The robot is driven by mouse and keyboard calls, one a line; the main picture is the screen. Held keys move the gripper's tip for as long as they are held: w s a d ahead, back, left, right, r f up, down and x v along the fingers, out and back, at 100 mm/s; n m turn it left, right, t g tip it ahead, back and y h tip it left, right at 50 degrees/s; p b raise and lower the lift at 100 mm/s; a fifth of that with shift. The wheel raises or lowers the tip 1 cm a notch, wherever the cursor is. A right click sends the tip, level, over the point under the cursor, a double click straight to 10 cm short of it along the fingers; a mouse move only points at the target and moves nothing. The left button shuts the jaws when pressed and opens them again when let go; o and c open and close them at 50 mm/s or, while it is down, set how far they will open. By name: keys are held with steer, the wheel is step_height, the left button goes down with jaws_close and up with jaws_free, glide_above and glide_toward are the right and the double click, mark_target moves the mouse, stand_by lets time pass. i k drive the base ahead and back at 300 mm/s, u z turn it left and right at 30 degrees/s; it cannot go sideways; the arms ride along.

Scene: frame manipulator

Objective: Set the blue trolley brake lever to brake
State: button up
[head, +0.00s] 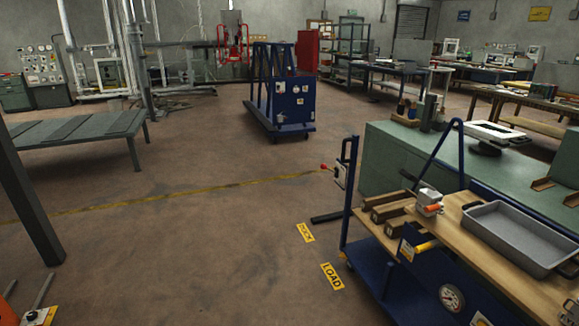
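A blue trolley (376,262) stands at the right, with wooden boards on top. A small plate (341,175) is fixed to its upright post at the left end, and a lever with a red knob (323,167) sticks out to the left from it. An orange-yellow handle (426,246) sits on the trolley's blue front panel, near a round gauge (452,298). I cannot tell which of these is the brake lever or read its setting. Another blue trolley (294,101), with an A-shaped frame, stands farther back in the middle. My gripper is not in view.
A grey tray (520,236) and wooden blocks lie on the near trolley. A green bench (400,156) stands behind it. Yellow floor labels (332,277) lie left of the trolley. A grey-green table (85,136) stands at left. The floor between is clear.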

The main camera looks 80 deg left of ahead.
mark_target(323, 166)
steer(key=u, duration=2.55)
steer(key=i, duration=2.65)
steer(key=z, duration=0.35)
steer(key=i, duration=0.65)
steer(key=z, duration=0.1)
